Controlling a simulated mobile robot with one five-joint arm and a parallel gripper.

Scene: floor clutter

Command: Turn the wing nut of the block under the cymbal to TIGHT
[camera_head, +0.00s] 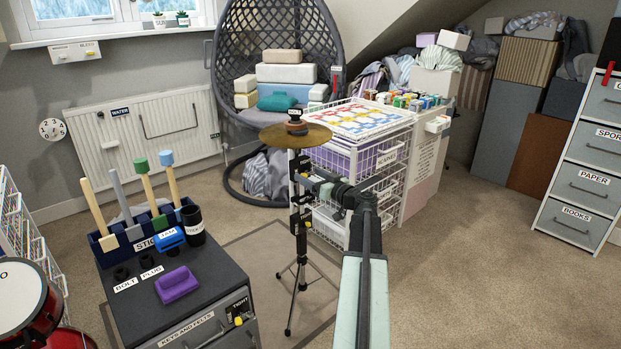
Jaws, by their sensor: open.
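The brass cymbal (318,137) sits level near the top of a thin stand (300,262) with tripod legs, in the middle of the head view. A dark block (303,163) with small yellow marks is on the pole just below the cymbal. The wing nut is too small and too covered to make out, and so is its setting. My gripper (313,183) is open, right beside the pole at the height of the block's lower part.
White wire drawers (345,165) stand close behind the stand. A dark cabinet (222,277) at front left holds a stick rack, a purple block (178,284) and a black cup (193,224). A hanging chair (280,60) is behind. Carpet at right is clear.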

